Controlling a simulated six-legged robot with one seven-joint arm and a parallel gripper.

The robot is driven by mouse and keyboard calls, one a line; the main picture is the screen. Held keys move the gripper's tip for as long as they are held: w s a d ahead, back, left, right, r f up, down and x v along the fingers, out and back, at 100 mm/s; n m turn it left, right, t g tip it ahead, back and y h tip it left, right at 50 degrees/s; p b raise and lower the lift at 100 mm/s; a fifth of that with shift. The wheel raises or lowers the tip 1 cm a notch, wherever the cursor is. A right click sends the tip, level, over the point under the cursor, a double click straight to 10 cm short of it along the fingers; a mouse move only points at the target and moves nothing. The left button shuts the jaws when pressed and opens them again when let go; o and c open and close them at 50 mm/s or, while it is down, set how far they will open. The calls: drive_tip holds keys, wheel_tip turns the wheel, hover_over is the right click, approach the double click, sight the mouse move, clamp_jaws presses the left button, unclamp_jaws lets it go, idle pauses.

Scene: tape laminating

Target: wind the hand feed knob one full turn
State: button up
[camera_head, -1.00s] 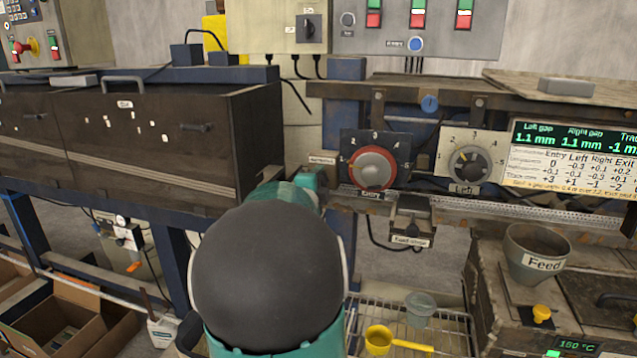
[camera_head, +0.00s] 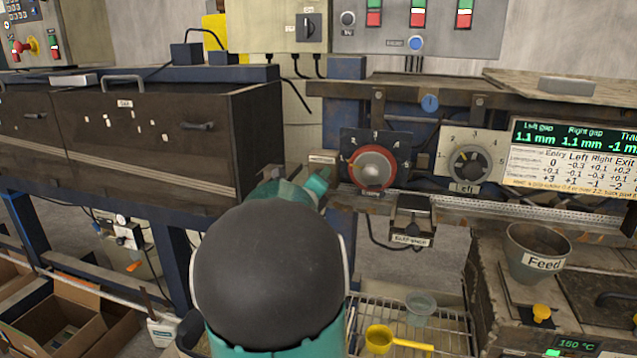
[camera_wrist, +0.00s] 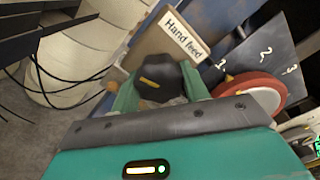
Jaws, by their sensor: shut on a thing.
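The hand feed knob (camera_wrist: 160,84) is black with a yellow pointer line, in the wrist view just under the white "Hand feed" label (camera_wrist: 182,38). My gripper (camera_wrist: 165,97) has a green finger on each side of the knob and is shut on it. The yellow line lies nearly level across the picture, sloping slightly. In the head view my arm hides the knob, and the green end of my gripper (camera_head: 318,184) shows left of the red dial.
The red Entry dial (camera_head: 374,168) is close on the right of my gripper, with the grey Left dial (camera_head: 467,165) beyond it. A dark cabinet (camera_head: 150,140) stands at left. A Feed cup (camera_head: 538,250) and wire rack (camera_head: 450,325) are lower right.

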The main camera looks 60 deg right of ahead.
idle(0.4)
drive_tip(key=o, duration=0.7)
drive_tip(key=shift+a, duration=0.15)
drive_tip(key=s+a, duration=0.2)
drive_tip(key=a, duration=1.1)
drive_tip(key=shift+a, duration=0.2)
